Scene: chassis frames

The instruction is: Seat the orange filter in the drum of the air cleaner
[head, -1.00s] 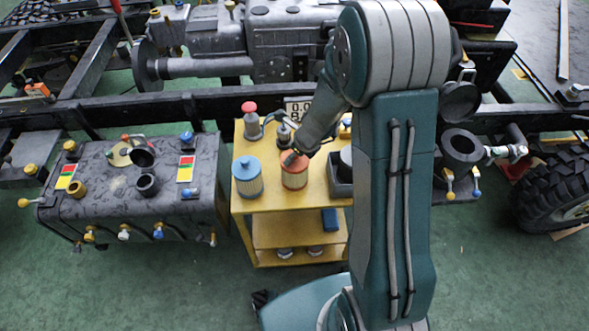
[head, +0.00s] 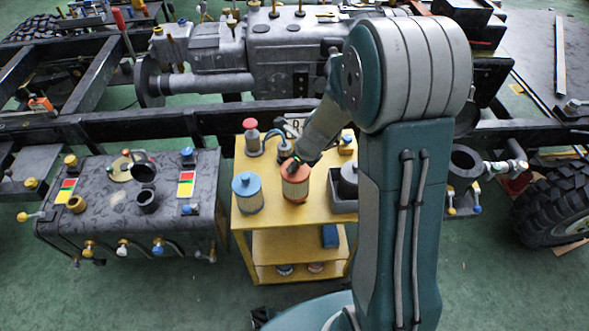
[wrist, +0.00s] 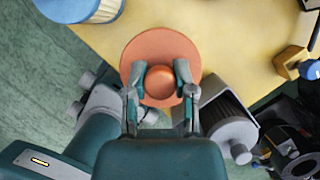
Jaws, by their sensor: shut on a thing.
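The orange filter (head: 295,187) has an orange top with a round knob and a pale pleated side. It is upright over the yellow cart's top; I cannot tell whether its base touches the cart. My gripper (head: 293,164) is above it, its two fingers shut on the knob. The wrist view shows the fingers (wrist: 160,82) on either side of the knob, over the filter's orange disc (wrist: 140,55). A dark open-mouthed drum (head: 466,160), seemingly the air cleaner's, is at the right on the chassis, partly beside my arm.
The yellow cart (head: 300,212) also holds a blue-topped filter (head: 247,194) close left, a red-capped bottle (head: 251,138) and a dark bin (head: 342,199) on the right. A dark tank (head: 110,210) stands left. A chassis rail (head: 200,122) runs behind the cart.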

